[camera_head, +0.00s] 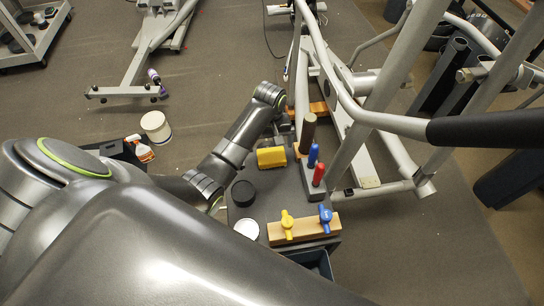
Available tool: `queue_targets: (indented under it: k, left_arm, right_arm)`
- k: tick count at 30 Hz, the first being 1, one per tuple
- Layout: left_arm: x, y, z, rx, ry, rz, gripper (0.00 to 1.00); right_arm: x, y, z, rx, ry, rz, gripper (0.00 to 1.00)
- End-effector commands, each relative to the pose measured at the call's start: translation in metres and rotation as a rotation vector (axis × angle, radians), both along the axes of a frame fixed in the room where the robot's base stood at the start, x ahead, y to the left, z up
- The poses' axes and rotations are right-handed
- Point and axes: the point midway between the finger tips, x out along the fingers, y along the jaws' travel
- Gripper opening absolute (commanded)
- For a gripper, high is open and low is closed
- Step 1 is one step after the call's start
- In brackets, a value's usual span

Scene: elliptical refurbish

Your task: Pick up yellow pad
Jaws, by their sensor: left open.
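The yellow pad (271,157) is a small bright yellow block on the dark grey work surface (275,190), near its far left part. My left arm comes in from the left and reaches past the pad's left side. My left gripper (284,124) is beyond the pad, close to its far edge, small and partly hidden by my arm. It is open. I cannot tell whether it touches the pad. My right gripper is not in view.
Blue and red bottles (316,165) and a brown cylinder (308,132) stand right of the pad. A black round piece (243,193), a white-topped tin (247,229) and a wooden block with yellow and blue handles (303,229) lie nearer. The elliptical's frame (358,130) crowds the right side.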

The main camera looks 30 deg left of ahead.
Motion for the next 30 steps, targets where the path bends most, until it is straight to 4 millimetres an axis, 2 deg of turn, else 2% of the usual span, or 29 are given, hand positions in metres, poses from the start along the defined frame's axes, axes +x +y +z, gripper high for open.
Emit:
queue_targets:
  k: [1, 3, 5, 11, 16, 24, 30]
  left_arm:
    - [-0.001, 0.0, -0.007, -0.001, 0.004, 0.0, 1.0]
    - [0.0, 0.0, -0.015, -0.001, 0.003, 0.0, 1.0]
    - [0.0, 0.0, -0.019, -0.001, 0.002, 0.0, 1.0]
    - [0.0, 0.0, -0.028, -0.001, 0.001, 0.0, 1.0]
    - [0.003, -0.002, -0.044, 0.0, 0.004, 0.001, 1.0]
    - [0.005, -0.002, -0.071, 0.0, 0.001, -0.001, 1.0]
    - [0.005, -0.002, -0.076, 0.0, 0.0, -0.001, 1.0]
  right_arm:
    - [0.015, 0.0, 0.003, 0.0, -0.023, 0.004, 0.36]
    - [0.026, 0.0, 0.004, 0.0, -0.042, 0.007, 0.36]
    - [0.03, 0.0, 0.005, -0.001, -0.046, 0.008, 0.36]
    - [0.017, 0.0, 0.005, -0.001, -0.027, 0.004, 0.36]
    - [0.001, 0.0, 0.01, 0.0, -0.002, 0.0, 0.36]
    - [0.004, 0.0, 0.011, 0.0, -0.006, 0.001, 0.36]
    - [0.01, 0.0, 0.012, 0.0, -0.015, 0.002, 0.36]
